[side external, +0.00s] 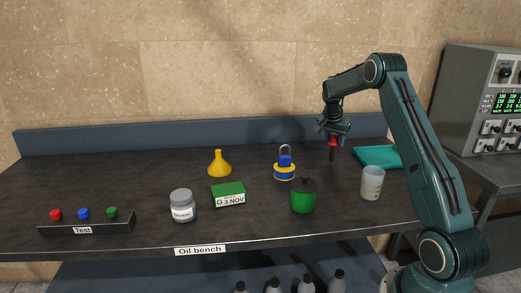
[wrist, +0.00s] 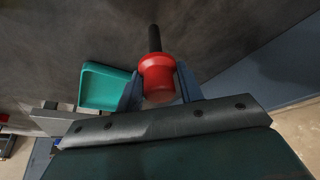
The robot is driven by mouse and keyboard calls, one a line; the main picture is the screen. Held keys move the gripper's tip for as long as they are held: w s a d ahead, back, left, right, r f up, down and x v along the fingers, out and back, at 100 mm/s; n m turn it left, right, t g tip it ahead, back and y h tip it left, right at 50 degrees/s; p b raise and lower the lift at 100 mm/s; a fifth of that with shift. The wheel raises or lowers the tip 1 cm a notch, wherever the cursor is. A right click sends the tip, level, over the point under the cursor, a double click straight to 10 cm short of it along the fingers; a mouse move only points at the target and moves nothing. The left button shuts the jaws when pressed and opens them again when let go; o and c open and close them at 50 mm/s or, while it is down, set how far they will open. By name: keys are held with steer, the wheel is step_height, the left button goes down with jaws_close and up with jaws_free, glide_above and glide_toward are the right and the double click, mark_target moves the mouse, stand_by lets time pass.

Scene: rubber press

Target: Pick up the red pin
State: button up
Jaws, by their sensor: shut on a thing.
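The red pin (wrist: 157,78) has a red head and a dark shaft. In the wrist view it sits between the two fingers of my gripper (wrist: 160,88), which is shut on its red head. The dark shaft points away from the gripper. In the side view the red pin (side external: 332,146) hangs upright below my gripper (side external: 333,135), shaft down. It appears held above the bench; the exact gap under the shaft tip is hard to tell.
A teal tray (side external: 378,157) lies right of the pin. A blue padlock on a yellow-blue base (side external: 284,172), a green pot (side external: 303,200) and a pale beaker (side external: 372,184) stand nearby. A yellow funnel (side external: 219,167), green box (side external: 228,193), jar (side external: 182,205) and Test block (side external: 85,226) are left.

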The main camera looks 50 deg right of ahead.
step_height(320, 180, up, 9)
steer(key=shift+r, duration=0.1)
stand_by(0.4)
stand_by(0.5)
